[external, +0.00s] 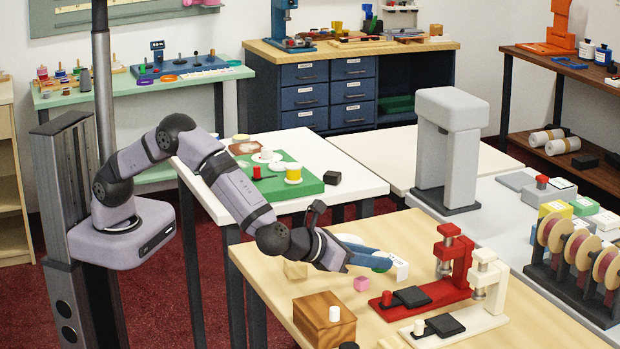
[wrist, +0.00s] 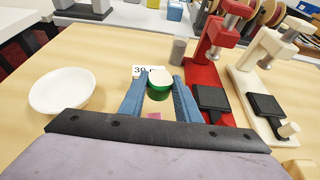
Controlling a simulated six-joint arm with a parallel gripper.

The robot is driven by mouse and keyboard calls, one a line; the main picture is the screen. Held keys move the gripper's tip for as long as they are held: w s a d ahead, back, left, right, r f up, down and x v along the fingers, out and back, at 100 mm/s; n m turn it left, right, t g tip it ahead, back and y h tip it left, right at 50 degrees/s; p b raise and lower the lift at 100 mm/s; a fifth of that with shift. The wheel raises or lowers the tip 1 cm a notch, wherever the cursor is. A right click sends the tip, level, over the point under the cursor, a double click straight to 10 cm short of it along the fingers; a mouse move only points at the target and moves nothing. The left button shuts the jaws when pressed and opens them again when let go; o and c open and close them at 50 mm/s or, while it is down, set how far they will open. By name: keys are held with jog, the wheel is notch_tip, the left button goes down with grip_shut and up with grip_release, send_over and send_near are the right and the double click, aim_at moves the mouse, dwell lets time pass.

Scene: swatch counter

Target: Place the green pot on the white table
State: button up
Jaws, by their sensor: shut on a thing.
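The green pot (wrist: 159,93) has a pale top and sits between the blue fingertips in the wrist view. My gripper (wrist: 158,88) is shut on it, over the light wood table (wrist: 95,55). In the external view my gripper (external: 376,259) points right, near a white numbered block (external: 400,270); the pot is mostly hidden by the fingers there. The white table (external: 342,183) stands behind and left of the wood table, bearing a green mat (external: 312,183) with a yellow pot, a small red piece and a white cup.
A white dish (wrist: 60,90) lies left of my gripper. A pink cube (external: 361,284) is close below it. Red (external: 452,265) and cream (external: 485,290) presses stand to the right, and a wooden block (external: 323,318) in front. The white table's front edge has free room.

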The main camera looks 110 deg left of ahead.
aim_at(373, 270)
jog(key=shift+f, duration=1.8)
jog(key=shift+f, duration=0.25)
jog(key=o, duration=1.2)
jog(key=shift+r, duration=0.1)
jog(key=shift+c, duration=0.2)
jog(key=shift+r, duration=0.15)
jog(key=shift+r, duration=0.1)
jog(key=b+v, duration=0.1)
jog(key=v, duration=0.9)
jog(key=shift+s+d, duration=0.2)
jog(key=shift+o, duration=0.5)
jog(key=shift+s+d+r, duration=0.25)
jog(key=shift+s+d, duration=0.15)
jog(key=shift+s, duration=0.05)
